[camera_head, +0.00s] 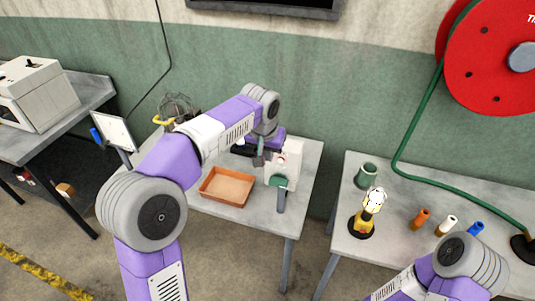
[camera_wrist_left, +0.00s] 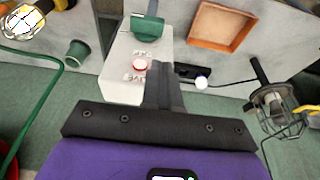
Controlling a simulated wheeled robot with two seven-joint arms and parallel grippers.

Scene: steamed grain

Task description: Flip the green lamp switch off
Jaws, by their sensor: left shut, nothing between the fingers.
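A white box (camera_head: 283,165) stands on the middle table, with a green part (camera_head: 278,183) low on its front and a grey handle (camera_head: 282,200) below it. My left gripper (camera_head: 258,160) is at the box's back left side. Which part is the lamp switch is unclear. My right arm enters lower right; its gripper is out of view.
An orange tray (camera_head: 227,187) lies left of the box. A caged work lamp (camera_head: 175,108) stands behind my left arm. A black part with a white ball (camera_wrist_left: 201,82) is beside the box. The right table holds a yellow lamp (camera_head: 372,203) and a green cup (camera_head: 366,175).

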